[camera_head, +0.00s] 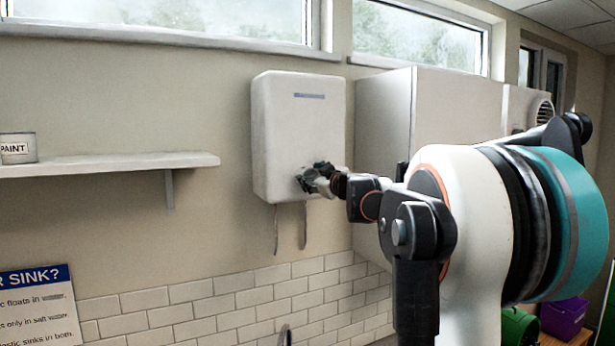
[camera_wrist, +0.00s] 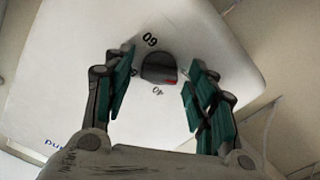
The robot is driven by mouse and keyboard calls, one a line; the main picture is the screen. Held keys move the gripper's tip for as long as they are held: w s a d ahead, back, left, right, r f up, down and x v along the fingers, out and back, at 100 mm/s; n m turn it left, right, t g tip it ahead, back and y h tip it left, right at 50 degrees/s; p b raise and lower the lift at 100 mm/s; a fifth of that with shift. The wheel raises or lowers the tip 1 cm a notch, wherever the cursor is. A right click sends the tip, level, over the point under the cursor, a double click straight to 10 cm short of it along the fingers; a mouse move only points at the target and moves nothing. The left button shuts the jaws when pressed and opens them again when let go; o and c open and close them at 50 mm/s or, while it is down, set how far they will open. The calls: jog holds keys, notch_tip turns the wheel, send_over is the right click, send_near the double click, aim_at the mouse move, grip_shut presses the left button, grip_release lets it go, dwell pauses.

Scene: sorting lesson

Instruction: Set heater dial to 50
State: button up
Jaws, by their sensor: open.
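The heater (camera_head: 295,125) is a white rounded box on the wall in the head view. Its front face (camera_wrist: 75,75) fills much of the wrist view. The dark dial (camera_wrist: 158,68) sits on that face, with a red mark at its lower right edge. Printed numbers around it include "60" above and "40" below, seen rotated; a mark to its left is partly hidden by a finger. My gripper (camera_wrist: 161,72) is open, its green-padded fingers on either side of the dial with gaps showing. In the head view my gripper (camera_head: 316,179) is at the heater's lower front and hides the dial.
Two pipes (camera_head: 304,226) hang below the heater. A shelf (camera_head: 110,165) with a paint can (camera_head: 17,148) is to the left. A large pale cabinet (camera_head: 385,125) stands close on the right. White tiles (camera_head: 235,318) line the wall below.

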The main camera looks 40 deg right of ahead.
jog(key=shift+s+r, duration=0.1)
jog(key=shift+s, duration=0.1)
jog(key=shift+c, duration=0.8)
jog(key=c, duration=0.9)
jog(key=shift+m, duration=0.3)
